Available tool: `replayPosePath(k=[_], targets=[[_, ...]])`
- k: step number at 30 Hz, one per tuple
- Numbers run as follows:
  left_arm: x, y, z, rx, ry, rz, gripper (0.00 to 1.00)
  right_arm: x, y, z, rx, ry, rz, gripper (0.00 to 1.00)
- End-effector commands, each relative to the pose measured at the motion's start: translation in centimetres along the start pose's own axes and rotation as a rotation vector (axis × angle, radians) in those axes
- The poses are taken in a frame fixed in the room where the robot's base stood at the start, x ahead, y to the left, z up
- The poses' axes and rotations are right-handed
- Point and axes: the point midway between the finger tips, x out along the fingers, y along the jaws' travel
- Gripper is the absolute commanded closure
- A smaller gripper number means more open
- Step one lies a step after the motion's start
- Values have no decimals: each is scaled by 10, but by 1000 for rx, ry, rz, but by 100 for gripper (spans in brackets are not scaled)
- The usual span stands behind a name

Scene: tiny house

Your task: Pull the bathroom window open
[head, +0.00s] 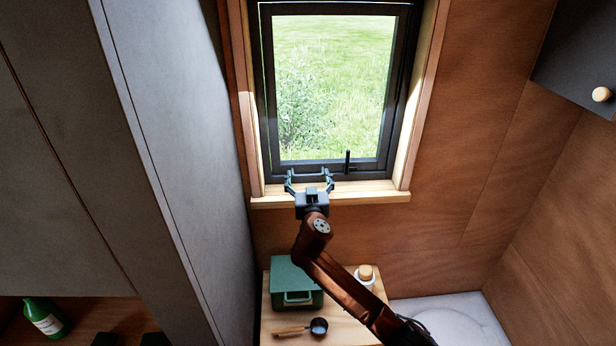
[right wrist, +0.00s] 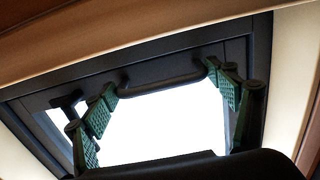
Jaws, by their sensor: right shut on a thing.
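The bathroom window (head: 386,100) has a dark frame around clear glass, set in a light wooden surround with grass outside. It looks closed or nearly so; I cannot tell if there is a small gap. A short upright lever (head: 347,162) stands on its lower rail, right of my gripper; it also shows in the right wrist view (right wrist: 68,101). My right gripper (head: 309,176) is at the lower rail. In the right wrist view its green-padded fingers (right wrist: 165,95) are apart, one at each end of the dark bar handle (right wrist: 165,80), shut on it. My left gripper is not in view.
A wooden sill (head: 375,193) lies just below the window. Under my arm a small wooden top (head: 272,337) bears a green box (head: 291,272), a dark scoop (head: 318,326) and a jar (head: 366,273). A grey cabinet (head: 170,130) stands close left; a dark cabinet (head: 580,50) hangs upper right.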

Motion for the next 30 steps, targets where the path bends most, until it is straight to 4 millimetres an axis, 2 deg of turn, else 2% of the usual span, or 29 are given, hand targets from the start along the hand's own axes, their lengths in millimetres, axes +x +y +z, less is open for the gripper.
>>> replayPosePath(k=[2, 13, 17, 24, 30], targets=[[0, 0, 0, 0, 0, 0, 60, 0, 0, 0, 0, 0, -1, 39], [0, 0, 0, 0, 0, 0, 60, 0, -1, 0, 0, 0, -1, 64], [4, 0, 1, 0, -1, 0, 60, 4, 0, 1, 0, 1, 0, 64], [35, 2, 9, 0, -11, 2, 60, 40, 1, 6, -1, 5, 4, 64], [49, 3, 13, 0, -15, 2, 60, 59, 0, 7, 1, 1, 0, 64]])
